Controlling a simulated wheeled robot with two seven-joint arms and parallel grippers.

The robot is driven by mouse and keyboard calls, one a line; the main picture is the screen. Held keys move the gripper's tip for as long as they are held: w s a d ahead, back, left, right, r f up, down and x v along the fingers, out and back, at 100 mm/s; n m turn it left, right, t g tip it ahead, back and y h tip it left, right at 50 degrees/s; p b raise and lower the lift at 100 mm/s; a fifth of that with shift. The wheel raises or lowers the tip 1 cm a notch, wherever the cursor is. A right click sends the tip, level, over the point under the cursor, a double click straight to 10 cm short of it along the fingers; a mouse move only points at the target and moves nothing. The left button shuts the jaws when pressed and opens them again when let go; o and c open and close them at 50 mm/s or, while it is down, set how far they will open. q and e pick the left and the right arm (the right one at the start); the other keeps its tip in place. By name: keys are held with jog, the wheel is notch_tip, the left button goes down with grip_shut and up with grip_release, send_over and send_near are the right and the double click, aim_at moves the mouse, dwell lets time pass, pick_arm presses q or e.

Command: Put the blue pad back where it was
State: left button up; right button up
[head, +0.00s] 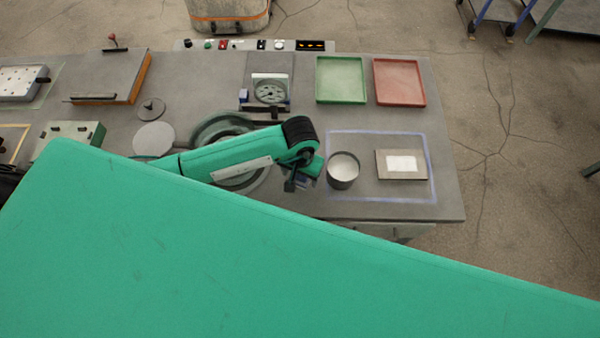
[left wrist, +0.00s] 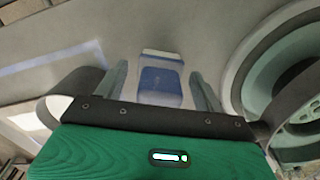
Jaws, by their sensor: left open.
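The blue pad (left wrist: 161,80), a small block with a pale band along its far edge, shows in the left wrist view. It lies on the grey table between the two fingers of my left gripper (left wrist: 161,88), with a gap on each side. My left gripper is open. In the head view, my left gripper (head: 293,183) points down at the table, just left of the dark cup. The pad is mostly hidden there by the gripper and arm. My right gripper is not in view.
A dark cup (head: 343,180) with white contents and a beige plate (head: 385,173) stand inside a pale blue outline on the table's right. Green (head: 341,101) and red (head: 399,102) trays and a dial gauge (head: 270,92) stand behind. A large ring-shaped thing (left wrist: 250,62) is right of the pad in the left wrist view.

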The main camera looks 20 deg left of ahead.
pick_arm(q)
jog(key=shift+r, duration=0.2)
jog(key=shift+w+r, duration=0.1)
jog(key=shift+r, duration=0.2)
notch_tip(320, 180, up, 10)
jog(key=b, duration=0.4)
jog(key=shift+f, duration=0.1)
jog(key=shift+r, duration=0.75)
